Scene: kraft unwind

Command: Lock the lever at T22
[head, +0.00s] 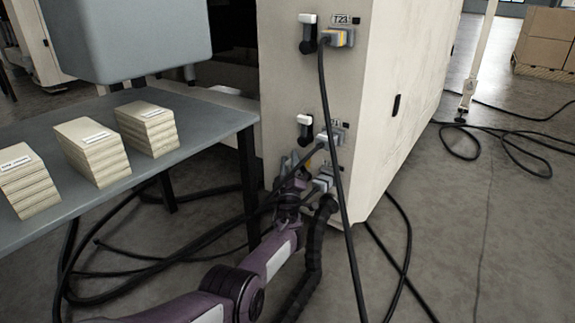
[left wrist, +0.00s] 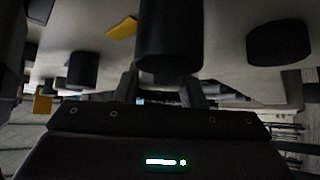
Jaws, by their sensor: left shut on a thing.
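The machine cabinet (head: 381,120) carries stacked sockets with black, white-tipped levers. The top lever (head: 308,34) is beside the label T23 (head: 340,20). The middle lever (head: 304,130) is beside a label partly covered by a cable; I cannot read it fully. My left gripper (head: 290,168) is at the lowest socket (head: 324,178), below the middle lever. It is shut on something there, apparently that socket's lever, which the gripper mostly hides. In the left wrist view a dark cylindrical part (left wrist: 168,40) is in front of my left gripper (left wrist: 168,88). My right gripper is not in view.
Black cables (head: 333,130) hang in front of the cabinet and more loop over the floor. A grey table (head: 205,105) with stacks of kraft-coloured packs (head: 92,148) stands at left. Boxes on a pallet (head: 545,38) are far right. Floor right of the cabinet is partly clear.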

